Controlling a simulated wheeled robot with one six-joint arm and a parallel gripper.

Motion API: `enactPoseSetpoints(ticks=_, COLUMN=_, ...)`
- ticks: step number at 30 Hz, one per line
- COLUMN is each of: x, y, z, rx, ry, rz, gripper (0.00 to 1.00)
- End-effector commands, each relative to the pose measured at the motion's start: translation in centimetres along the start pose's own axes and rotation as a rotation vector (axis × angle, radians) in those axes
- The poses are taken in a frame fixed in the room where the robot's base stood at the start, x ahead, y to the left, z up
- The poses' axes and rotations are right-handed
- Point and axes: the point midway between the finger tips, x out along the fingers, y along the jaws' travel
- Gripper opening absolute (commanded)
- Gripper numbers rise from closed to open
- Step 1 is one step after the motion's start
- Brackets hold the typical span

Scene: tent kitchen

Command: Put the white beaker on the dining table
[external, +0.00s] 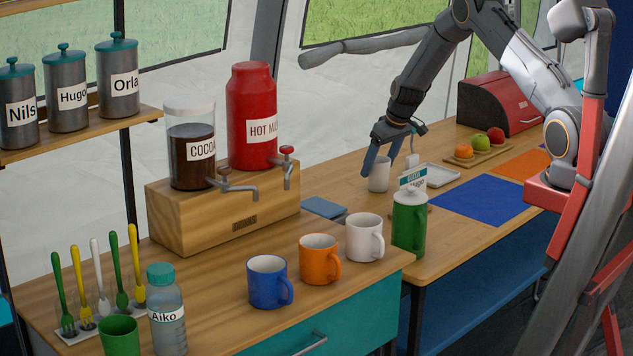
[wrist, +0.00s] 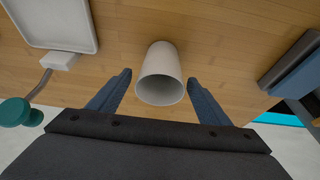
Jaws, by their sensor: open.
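The white beaker (external: 378,177) stands on the wooden counter in the external view, behind the green canister. In the wrist view the beaker (wrist: 160,78) is between the two fingers, with its open mouth facing the camera. My gripper (external: 381,160) is open, with its blue fingers pointing down around the beaker. In the wrist view bare wood shows between each finger of the gripper (wrist: 160,88) and the beaker's wall. No dining table can be made out for certain.
A green canister (external: 409,225) stands in front of the beaker. A white tray (external: 435,175) lies to its right, a blue book (external: 323,207) to its left. White (external: 364,238), orange (external: 319,260) and blue (external: 268,282) mugs line the nearer counter. A blue mat (external: 477,199) lies farther right.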

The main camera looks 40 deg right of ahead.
Motion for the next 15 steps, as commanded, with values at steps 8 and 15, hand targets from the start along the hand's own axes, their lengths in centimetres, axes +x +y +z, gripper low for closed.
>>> enactPoseSetpoints(ticks=8, x=-3.7, y=0.1, z=-0.2, rx=-0.001, ry=0.004, rz=0.002, gripper=0.71)
enactPoseSetpoints(ticks=15, x=-7.9, y=0.0, z=-0.1, rx=0.0, ry=0.004, rz=0.002, gripper=0.71)
